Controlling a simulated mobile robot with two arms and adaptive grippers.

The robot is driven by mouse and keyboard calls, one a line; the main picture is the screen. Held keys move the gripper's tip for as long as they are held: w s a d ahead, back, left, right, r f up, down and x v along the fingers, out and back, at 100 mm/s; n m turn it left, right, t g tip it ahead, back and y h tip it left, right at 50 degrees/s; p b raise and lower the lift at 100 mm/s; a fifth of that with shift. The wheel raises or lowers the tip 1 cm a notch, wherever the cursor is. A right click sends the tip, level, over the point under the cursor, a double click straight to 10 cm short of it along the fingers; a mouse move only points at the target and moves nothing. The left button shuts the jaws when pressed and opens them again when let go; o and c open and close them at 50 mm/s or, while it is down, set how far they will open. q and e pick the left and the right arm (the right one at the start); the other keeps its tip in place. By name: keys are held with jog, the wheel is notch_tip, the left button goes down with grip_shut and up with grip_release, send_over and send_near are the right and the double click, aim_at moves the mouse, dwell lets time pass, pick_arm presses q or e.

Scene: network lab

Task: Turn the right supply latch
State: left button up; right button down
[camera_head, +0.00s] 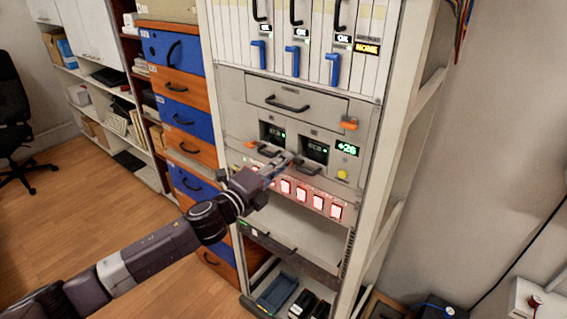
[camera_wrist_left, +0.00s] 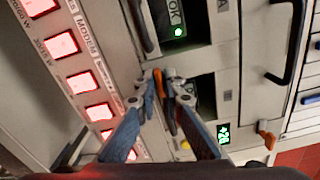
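The right supply (camera_head: 314,150) is a dark module with a lit green indicator and a black handle (camera_head: 309,171) in the rack. In the left wrist view the right supply (camera_wrist_left: 205,92) sits past my fingers. The orange right supply latch (camera_wrist_left: 158,74) shows between the fingertips of my left gripper (camera_wrist_left: 162,80), beside the black handle. The fingers converge closely on both sides of the latch and appear shut on it. In the head view my left gripper (camera_head: 290,160) covers that latch. My right gripper is in neither view.
The left supply (camera_head: 272,133) has its own orange latch (camera_head: 250,144) and handle. A row of red-lit switches (camera_head: 302,193) runs just below. An orange drawer latch (camera_head: 349,123), a green display (camera_head: 347,149) and a yellow button (camera_head: 342,174) are at the right.

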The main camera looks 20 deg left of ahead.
pick_arm(q)
jog(key=shift+o, duration=0.7)
jog(key=v, duration=1.2)
